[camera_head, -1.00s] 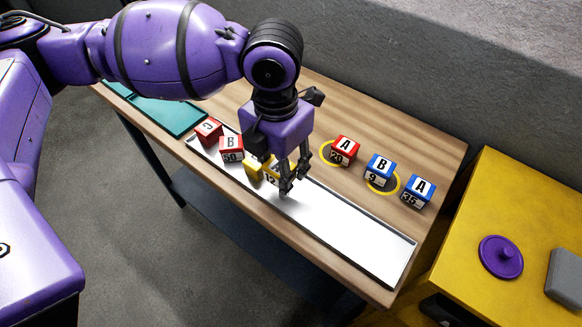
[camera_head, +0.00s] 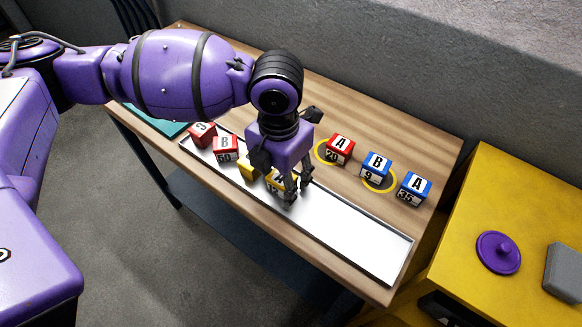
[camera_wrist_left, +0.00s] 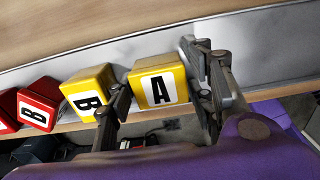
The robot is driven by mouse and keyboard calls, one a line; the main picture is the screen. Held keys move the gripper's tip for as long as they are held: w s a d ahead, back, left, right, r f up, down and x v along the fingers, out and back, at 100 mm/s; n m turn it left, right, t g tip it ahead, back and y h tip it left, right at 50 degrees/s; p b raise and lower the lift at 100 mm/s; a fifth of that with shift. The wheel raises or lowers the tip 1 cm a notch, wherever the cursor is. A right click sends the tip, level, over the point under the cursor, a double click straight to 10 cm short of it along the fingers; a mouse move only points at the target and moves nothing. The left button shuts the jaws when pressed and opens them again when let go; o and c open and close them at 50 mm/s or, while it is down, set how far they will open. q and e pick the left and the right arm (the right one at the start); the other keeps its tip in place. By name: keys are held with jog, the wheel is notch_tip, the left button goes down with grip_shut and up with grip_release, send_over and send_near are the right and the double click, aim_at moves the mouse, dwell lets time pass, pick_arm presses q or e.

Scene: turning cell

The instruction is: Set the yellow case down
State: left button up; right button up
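The yellow case with the letter A (camera_wrist_left: 160,84) sits between the two fingers of my left gripper (camera_wrist_left: 160,92) in the left wrist view. In the head view the gripper (camera_head: 290,193) is over the middle of the long pale tray (camera_head: 350,237), with the yellow case (camera_head: 275,180) partly hidden by its fingers. The fingers appear closed on the case's sides. The case is low and upright; whether its base touches the tray is hidden. A second yellow case, lettered B (camera_wrist_left: 90,92), stands just left of it. My right gripper is not in view.
Red cases C (camera_head: 202,135) and B (camera_head: 225,150) stand at the tray's left end; its right part is bare. Behind the tray are red A (camera_head: 340,149), blue B (camera_head: 375,168) and blue A (camera_head: 413,189). A yellow cabinet (camera_head: 465,245) stands right of the table.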

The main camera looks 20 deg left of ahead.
pick_arm(q)
notch_tip(320, 180, up, 12)
jog(key=p, duration=0.1)
jog(key=shift+r, duration=0.2)
dwell(0.4)
